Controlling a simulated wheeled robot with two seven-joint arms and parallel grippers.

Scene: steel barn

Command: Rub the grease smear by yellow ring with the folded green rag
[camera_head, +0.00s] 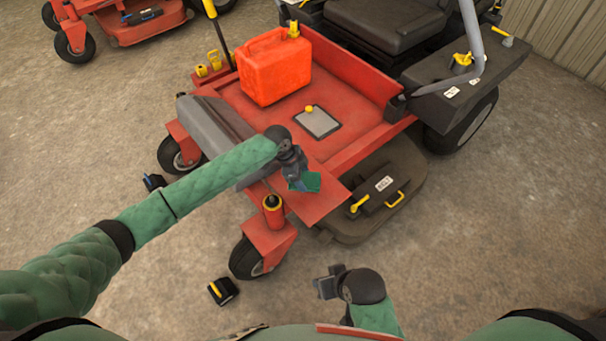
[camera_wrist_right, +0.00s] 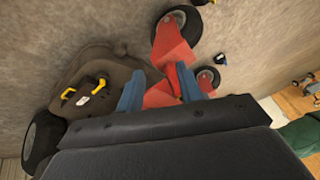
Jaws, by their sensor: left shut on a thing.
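My left gripper (camera_head: 299,180) is shut on the folded green rag (camera_head: 312,182), just above the mower's red front plate. In the head view, the rag's small visible part sticks out to the right of the fingers. Whether it touches the plate I cannot tell. A post with a yellowish ring (camera_head: 272,202) stands on the front caster arm, left of the rag. I cannot make out the grease smear; the gripper and rag cover part of the plate. My right gripper (camera_head: 325,285) is low in the head view, over the floor. Its blue fingers stand apart and empty in the wrist view (camera_wrist_right: 158,88).
The red mower (camera_head: 350,110) carries an orange fuel can (camera_head: 273,68) and a grey pad (camera_head: 317,122) on its floor. A dark mower deck (camera_head: 370,222) with yellow handles lies right. A small black box (camera_head: 223,291) is on the floor. Bare floor lies at lower right.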

